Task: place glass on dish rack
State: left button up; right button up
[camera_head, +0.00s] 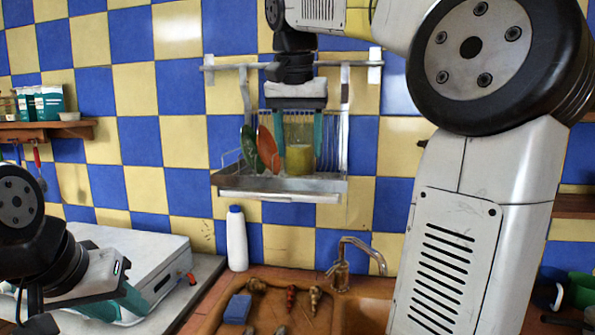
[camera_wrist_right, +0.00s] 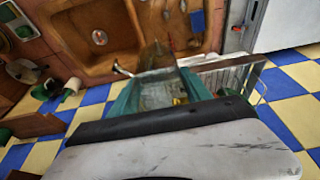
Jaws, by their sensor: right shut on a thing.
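A clear glass (camera_head: 299,158) stands upright at the dish rack, between the teal fingers of my right gripper (camera_head: 297,142). The right gripper points down and is shut on the glass; the wrist view shows the glass (camera_wrist_right: 160,88) between the fingers (camera_wrist_right: 160,97). The metal dish rack (camera_head: 283,196) hangs on the tiled wall, and part of it shows in the wrist view (camera_wrist_right: 228,64). I cannot tell whether the glass base touches the rack floor. My left gripper (camera_head: 122,303) is low at the left, its fingertips partly unclear.
A green plate (camera_head: 249,146) and an orange plate (camera_head: 267,149) stand in the rack, left of the glass. Below are a white bottle (camera_head: 236,238), a faucet (camera_head: 350,258) and a blue sponge (camera_head: 237,309). A shelf (camera_head: 45,128) is on the left wall.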

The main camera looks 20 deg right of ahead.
jog(key=w+d, duration=0.3)
jog(key=w, duration=0.1)
jog(key=w+d+f, duration=0.1)
jog(key=w+d, duration=0.7)
jog(key=shift+d+f, duration=0.1)
jog(key=shift+f, duration=0.2)
jog(key=shift+s+f, duration=0.1)
jog(key=shift+f, duration=1.55)
jog(key=shift+f, duration=0.15)
jog(key=o, duration=1.3)
jog(key=shift+c, duration=0.2)
jog(key=v, duration=1.2)
